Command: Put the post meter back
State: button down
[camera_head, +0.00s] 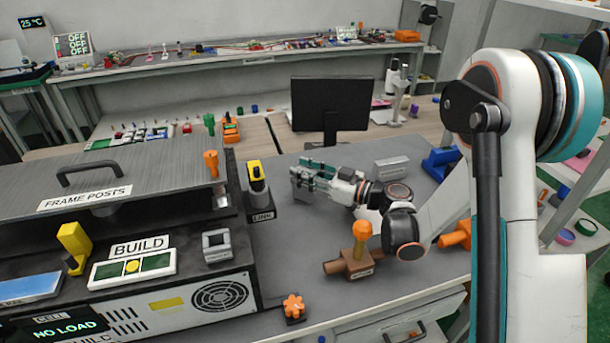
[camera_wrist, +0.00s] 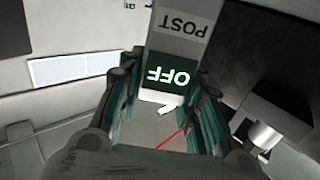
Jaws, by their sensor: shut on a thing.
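The post meter (camera_wrist: 172,76) shows in the wrist view as a pale block with a "POST" label and a green "OFF" display, upside down in the picture. It sits between the teal fingers of my gripper (camera_wrist: 165,120), which is shut on it. In the head view my gripper (camera_head: 305,176) is above the grey bench, right of the yellow-topped switch. I cannot make the meter out clearly there. A thin red line shows below the meter in the wrist view.
The "FRAME POSTS" cabinet (camera_head: 85,178) and the "BUILD" unit (camera_head: 195,285) stand at left. A yellow-topped switch (camera_head: 258,185), a brown fixture with an orange knob (camera_head: 352,262), a grey block (camera_head: 391,167) and a black monitor (camera_head: 331,104) surround my gripper.

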jog(key=shift+f, duration=0.2)
jog(key=shift+s+f, duration=0.2)
jog(key=shift+f, duration=0.1)
jog(key=c, duration=1.1)
grip_release()
jog(key=shift+f, duration=0.1)
jog(key=shift+d+r, duration=0.1)
jog(key=shift+r, duration=0.35)
jog(key=p+v, duration=0.1)
jog(key=v, duration=0.3)
jog(key=p+v, duration=0.1)
jog(key=v, duration=0.2)
jog(key=p+v, duration=0.1)
jog(key=v, duration=0.3)
jog(key=shift+d+r, duration=0.3)
jog(key=shift+d, duration=0.1)
jog(key=shift+r+p, duration=0.1)
jog(key=shift+p, duration=0.2)
